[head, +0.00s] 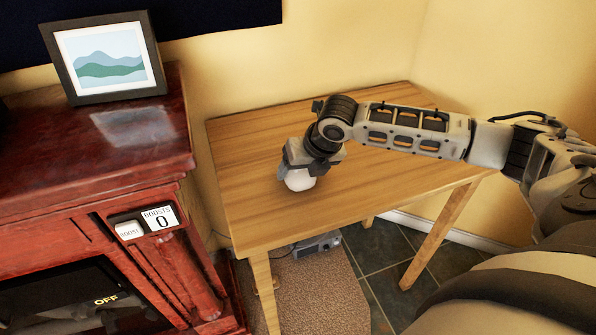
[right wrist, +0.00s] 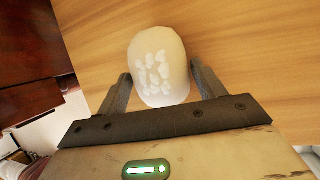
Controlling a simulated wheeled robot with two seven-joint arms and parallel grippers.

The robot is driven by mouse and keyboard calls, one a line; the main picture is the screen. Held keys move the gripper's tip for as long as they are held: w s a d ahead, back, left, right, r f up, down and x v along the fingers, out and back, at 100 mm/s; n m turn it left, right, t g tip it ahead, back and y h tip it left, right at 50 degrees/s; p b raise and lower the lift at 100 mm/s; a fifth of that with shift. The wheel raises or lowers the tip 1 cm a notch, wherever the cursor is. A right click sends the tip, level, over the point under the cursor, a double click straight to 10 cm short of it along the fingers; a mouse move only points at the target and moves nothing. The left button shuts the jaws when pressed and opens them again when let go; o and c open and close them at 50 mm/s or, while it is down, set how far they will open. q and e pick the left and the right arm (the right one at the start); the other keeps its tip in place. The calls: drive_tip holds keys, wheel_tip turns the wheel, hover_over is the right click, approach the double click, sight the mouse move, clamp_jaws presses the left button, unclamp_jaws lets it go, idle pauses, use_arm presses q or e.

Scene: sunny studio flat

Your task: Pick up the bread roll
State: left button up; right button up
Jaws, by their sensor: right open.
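A pale, rounded bread roll (head: 300,180) lies on the wooden table (head: 400,190) in the head view. It also shows in the right wrist view (right wrist: 160,66), with lighter patches on its top. My right gripper (head: 298,170) is over the roll, pointing down at it. In the right wrist view the gripper (right wrist: 163,82) is open, with one finger on each side of the roll's near end. I cannot tell whether the fingers touch it. In the head view the gripper hides part of the roll. My left gripper is not in view.
A dark red wooden fireplace cabinet (head: 90,190) stands left of the table, with a framed picture (head: 104,58) on top. Yellow walls close off the back and right. The rest of the tabletop is clear. A grey device (head: 318,245) lies beneath the table.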

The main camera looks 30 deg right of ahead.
drive_tip(key=shift+f, duration=0.1)
drive_tip(key=c, duration=0.8)
